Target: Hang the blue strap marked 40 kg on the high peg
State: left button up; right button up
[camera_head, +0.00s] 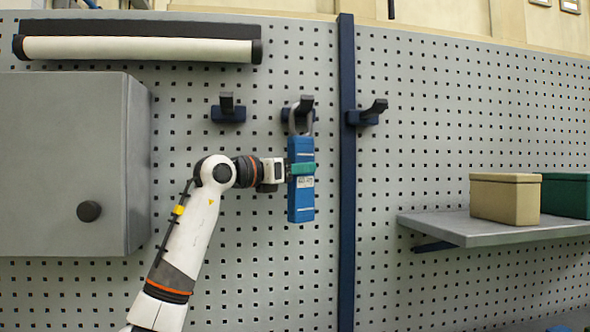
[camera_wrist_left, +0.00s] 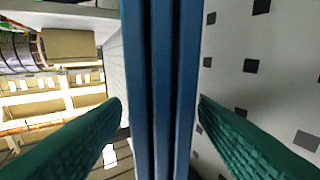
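The blue strap (camera_head: 301,205) is upright against the pegboard, with a grey loop at its top and a small label too small to read. The loop is at the middle peg (camera_head: 305,103); I cannot tell whether it is hooked over it or just in front. My left gripper (camera_head: 302,169) has its green fingers at the strap's upper middle. In the left wrist view the fingers (camera_wrist_left: 160,103) lie on both sides of the strap (camera_wrist_left: 160,60), their tips against its edges. My right gripper is not in view.
Empty pegs stand to the left (camera_head: 228,108) and right (camera_head: 369,113), the right one beyond a dark blue post (camera_head: 346,200). A grey cabinet (camera_head: 60,160) is at the left, under a white roll (camera_head: 135,49). A shelf (camera_head: 480,232) holds tan (camera_head: 505,200) and green (camera_head: 566,195) boxes.

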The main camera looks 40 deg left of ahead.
pick_arm(q)
jog(key=shift+f, duration=0.1)
jog(key=s+a+b, duration=0.1)
jog(key=s+b, duration=0.5)
jog(key=s, duration=0.6)
jog(key=shift+a+f, duration=0.25)
jog(key=shift+a, duration=0.1)
jog(key=shift+w, duration=0.1)
